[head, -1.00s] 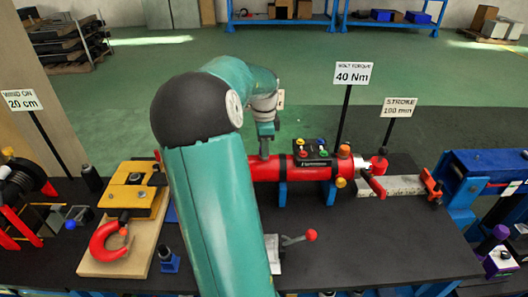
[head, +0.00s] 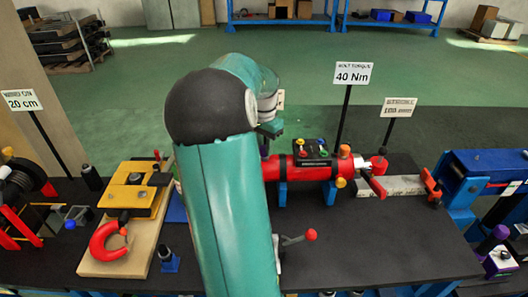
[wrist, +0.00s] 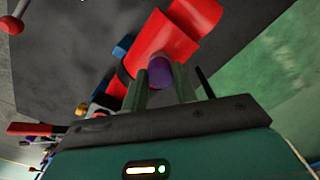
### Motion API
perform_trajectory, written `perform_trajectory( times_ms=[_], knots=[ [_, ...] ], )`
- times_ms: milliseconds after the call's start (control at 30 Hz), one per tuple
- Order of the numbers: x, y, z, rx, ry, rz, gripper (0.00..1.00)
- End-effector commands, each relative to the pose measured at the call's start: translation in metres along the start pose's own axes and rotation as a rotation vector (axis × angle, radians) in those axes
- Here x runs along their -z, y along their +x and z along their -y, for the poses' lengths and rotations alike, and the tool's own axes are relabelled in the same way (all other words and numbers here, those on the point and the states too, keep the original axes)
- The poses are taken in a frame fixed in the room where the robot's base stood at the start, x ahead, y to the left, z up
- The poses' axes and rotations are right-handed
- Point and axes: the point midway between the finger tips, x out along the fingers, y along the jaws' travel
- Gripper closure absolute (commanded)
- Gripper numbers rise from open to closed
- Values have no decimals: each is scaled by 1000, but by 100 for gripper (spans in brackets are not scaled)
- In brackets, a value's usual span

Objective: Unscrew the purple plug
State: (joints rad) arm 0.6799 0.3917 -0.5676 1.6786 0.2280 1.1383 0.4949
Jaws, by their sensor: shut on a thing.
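The purple plug (wrist: 160,71) shows between the fingertips of my gripper (wrist: 161,82) in the wrist view. My gripper is shut on it. The plug is in front of the red cylinder (wrist: 183,32); whether it still touches the cylinder I cannot tell. In the head view the red cylinder (head: 307,171) lies level on blue supports on the dark bench. My gripper (head: 270,130) is above its left end there, and my arm hides most of that end.
A control box with coloured buttons (head: 311,147) sits on the cylinder. Signs on posts (head: 353,73) stand behind it. A board with a red hook (head: 107,240) lies left, a red-knobbed lever (head: 310,235) stands in front, and a blue stand (head: 487,165) is at right.

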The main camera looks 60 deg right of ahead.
Motion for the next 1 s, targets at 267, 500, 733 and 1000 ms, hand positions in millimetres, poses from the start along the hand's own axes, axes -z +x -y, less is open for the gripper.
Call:
perform_trajectory(
  times_ms=[267, 500, 733, 1000],
  knots=[
    [1, -2, 0, 2, -37, -3, 100],
    [1, -2, 0, 3, -181, -3, 100],
    [1, -2, 0, 2, -452, -3, 100],
    [1, -2, 0, 1, -486, -4, 100]
  ],
)
